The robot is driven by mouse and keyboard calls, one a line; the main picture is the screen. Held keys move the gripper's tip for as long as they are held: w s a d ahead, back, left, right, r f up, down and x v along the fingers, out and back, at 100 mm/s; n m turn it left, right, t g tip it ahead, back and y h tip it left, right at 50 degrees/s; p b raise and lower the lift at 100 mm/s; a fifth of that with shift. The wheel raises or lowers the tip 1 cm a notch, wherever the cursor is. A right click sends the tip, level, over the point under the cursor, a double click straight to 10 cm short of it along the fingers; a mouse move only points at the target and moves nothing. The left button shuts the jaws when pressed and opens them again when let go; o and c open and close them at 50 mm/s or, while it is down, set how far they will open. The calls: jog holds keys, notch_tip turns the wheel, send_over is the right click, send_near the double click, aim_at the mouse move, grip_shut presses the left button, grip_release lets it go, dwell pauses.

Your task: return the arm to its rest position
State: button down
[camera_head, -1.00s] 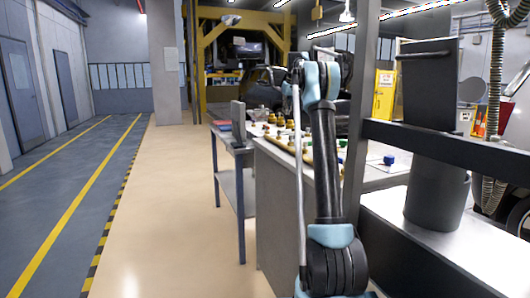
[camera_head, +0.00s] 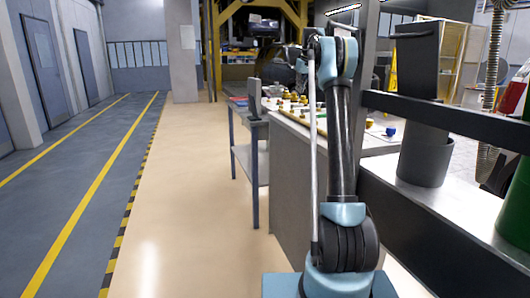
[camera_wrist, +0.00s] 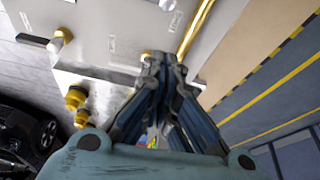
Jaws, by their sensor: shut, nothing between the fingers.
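My arm stands upright in the head view, with a blue shoulder joint, a dark tube and a blue upper joint. A thin grey rod runs along its left side. The far end of the arm is hidden behind the upper joint there, and the gripper cannot be made out. In the wrist view, my gripper (camera_wrist: 164,62) has its dark fingers drawn together at the tips, with nothing between them. Below it in that picture is a pale surface with yellow-and-black fittings (camera_wrist: 75,98).
A workbench (camera_head: 300,180) with small brass parts stands beside the arm. A dark rail (camera_head: 450,118) and a grey bin (camera_head: 425,155) are close on the right. A blue-legged table (camera_head: 254,180) stands farther back. The beige floor (camera_head: 190,200) at left is clear.

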jog(key=s+f+m, duration=0.1)
jog(key=s+f, duration=0.2)
jog(key=s, duration=1.6)
jog(key=s+f+m, duration=0.1)
jog(key=s+f, duration=0.1)
jog(key=s, duration=1.7)
jog(key=s+f+m, duration=0.1)
jog(key=s+f, duration=1.2)
jog(key=s, duration=0.3)
jog(key=s+f+m+g+h, duration=0.1)
jog(key=s+f, duration=1.3)
jog(key=s, duration=0.1)
jog(key=shift+s+f+g, duration=0.25)
jog(key=shift+s+g, duration=0.05)
jog(key=shift+s, duration=0.1)
jog(key=shift+a, duration=0.1)
jog(key=shift+w+f, duration=0.2)
jog(key=shift+w, duration=0.25)
